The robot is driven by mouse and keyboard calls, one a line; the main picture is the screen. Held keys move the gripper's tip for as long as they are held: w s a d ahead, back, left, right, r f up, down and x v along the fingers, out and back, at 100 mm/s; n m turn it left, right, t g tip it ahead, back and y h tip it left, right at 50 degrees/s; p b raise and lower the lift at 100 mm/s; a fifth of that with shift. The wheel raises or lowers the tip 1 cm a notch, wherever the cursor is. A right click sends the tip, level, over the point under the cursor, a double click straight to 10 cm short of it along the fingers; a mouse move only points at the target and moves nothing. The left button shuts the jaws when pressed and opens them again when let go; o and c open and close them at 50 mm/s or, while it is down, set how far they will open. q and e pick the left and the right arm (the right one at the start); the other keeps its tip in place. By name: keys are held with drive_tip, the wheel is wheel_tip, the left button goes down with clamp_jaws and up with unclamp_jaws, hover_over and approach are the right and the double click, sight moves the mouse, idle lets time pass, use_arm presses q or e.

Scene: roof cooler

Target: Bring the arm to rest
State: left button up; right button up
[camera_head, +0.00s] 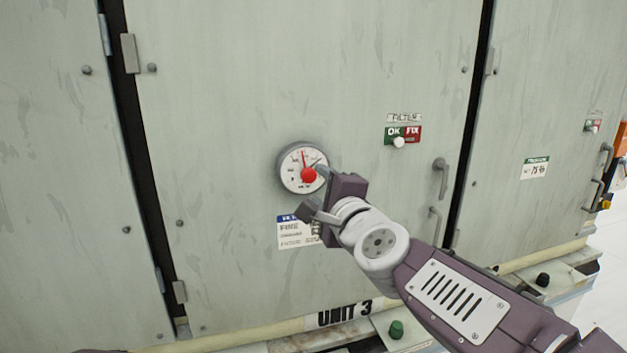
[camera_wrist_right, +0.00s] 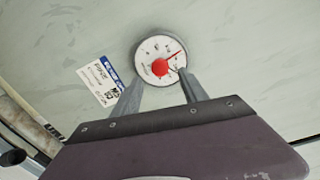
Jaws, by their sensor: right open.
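My right arm reaches in from the lower right in the head view. Its right gripper (camera_head: 315,190) is in front of the cabinet door, at the round white gauge (camera_head: 291,180) with a red centre and red needle. In the right wrist view the two grey fingers of the right gripper (camera_wrist_right: 160,88) stand apart, with the gauge (camera_wrist_right: 147,47) showing beyond and between their tips. Nothing is held between them. I cannot tell whether a fingertip touches the gauge. My left gripper is not in view.
The pale cabinet door (camera_head: 220,100) carries a green and red OK/FIX switch (camera_head: 403,135), a grey handle (camera_head: 441,177) and a paper label (camera_head: 297,232) partly behind the gripper. White floor (camera_head: 606,290) is open at right.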

drive_tip(key=v, duration=0.2)
drive_tip(key=shift+s+d, duration=0.15)
drive_tip(key=shift+s, duration=0.2)
